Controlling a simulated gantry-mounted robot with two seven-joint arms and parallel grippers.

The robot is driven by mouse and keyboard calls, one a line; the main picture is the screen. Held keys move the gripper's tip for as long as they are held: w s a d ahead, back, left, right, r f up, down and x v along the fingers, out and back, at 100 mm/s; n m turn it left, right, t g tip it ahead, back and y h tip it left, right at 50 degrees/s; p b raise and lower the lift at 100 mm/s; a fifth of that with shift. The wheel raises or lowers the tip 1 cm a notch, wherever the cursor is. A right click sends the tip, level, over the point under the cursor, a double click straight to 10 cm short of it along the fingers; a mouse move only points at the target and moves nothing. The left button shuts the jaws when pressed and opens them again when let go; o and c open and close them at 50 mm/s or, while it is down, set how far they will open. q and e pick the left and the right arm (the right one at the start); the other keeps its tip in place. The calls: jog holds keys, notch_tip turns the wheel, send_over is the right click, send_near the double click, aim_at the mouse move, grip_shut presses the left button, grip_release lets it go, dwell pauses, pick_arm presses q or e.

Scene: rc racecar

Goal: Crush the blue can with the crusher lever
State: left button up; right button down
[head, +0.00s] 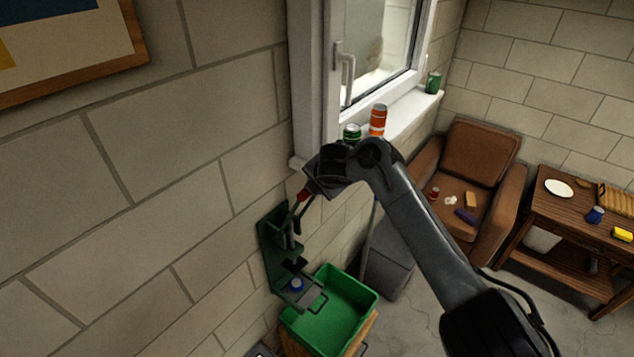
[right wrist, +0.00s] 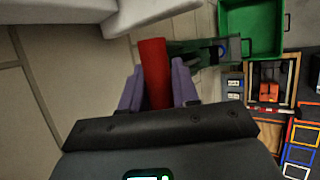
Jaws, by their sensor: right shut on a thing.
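The green can crusher (head: 268,240) is mounted on the brick wall. Its lever has a red handle (head: 303,195), pointing up and out. The blue can (head: 297,285) sits low in the crusher; only its top shows clearly. My right gripper (head: 308,190) is at the lever's end, its fingers mostly hidden in the head view. In the right wrist view, its purple fingers (right wrist: 157,85) are shut on the red handle (right wrist: 153,65). The crusher (right wrist: 188,50) and the blue can (right wrist: 221,51) show beyond it. My left gripper is not in view.
A green bin (head: 341,322) stands below the crusher. An orange can (head: 378,118) and a green can (head: 352,131) stand on the window sill (head: 405,112) near my arm. A brown armchair (head: 480,152) and a wooden table (head: 545,207) are at the right.

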jog(key=shift+d+f, duration=0.1)
jog(key=shift+f, duration=0.3)
jog(key=c, duration=0.9)
grip_release()
jog(key=shift+s, duration=0.1)
jog(key=shift+r, duration=0.1)
jog(key=shift+r, duration=0.1)
jog(key=shift+s+r+b, duration=0.35)
jog(key=shift+r, duration=0.05)
jog(key=shift+b+v, duration=0.95)
jog(key=shift+v, duration=3.85)
jog(key=shift+d, duration=0.1)
